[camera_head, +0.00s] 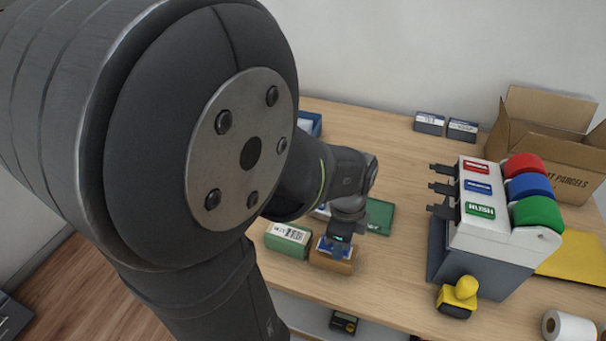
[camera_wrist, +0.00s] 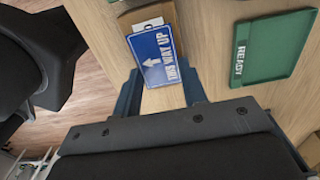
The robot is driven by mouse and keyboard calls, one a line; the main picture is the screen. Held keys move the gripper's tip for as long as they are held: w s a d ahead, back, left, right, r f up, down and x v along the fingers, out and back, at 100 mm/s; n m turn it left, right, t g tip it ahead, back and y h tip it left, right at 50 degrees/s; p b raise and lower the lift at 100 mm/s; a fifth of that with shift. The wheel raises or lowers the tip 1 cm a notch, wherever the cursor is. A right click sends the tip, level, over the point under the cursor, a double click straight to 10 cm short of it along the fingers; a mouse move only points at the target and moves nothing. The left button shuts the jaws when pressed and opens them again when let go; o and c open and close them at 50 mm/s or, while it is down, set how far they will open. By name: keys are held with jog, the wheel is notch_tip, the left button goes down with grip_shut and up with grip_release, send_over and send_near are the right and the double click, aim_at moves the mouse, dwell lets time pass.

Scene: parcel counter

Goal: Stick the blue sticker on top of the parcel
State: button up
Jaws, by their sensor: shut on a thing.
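My gripper (camera_head: 338,245) is shut on the blue sticker (camera_wrist: 158,55), which has a white arrow and the words THIS WAY UP. The sticker sticks out flat ahead of the two fingers (camera_wrist: 162,90) in the wrist view. The brown cardboard parcel (camera_head: 333,263) is at the table's front edge, right under my gripper. In the wrist view the parcel (camera_wrist: 143,14) shows behind the sticker, which overlaps much of its top and part of a white label. I cannot tell whether the sticker touches the parcel.
A green parcel (camera_head: 287,241) stands close to the left of the brown one. A green READY tray (camera_head: 380,216) lies behind it. The label dispenser (camera_head: 492,236) with red, blue and green rolls stands at right, with a yellow-topped stamp (camera_head: 458,297) in front. An open carton (camera_head: 548,165) is behind.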

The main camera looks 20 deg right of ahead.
jog(key=shift+f, duration=0.25)
jog(key=o, duration=0.7)
jog(key=shift+r, duration=2.75)
notch_tip(320, 180, up, 8)
jog(key=shift+r, duration=0.1)
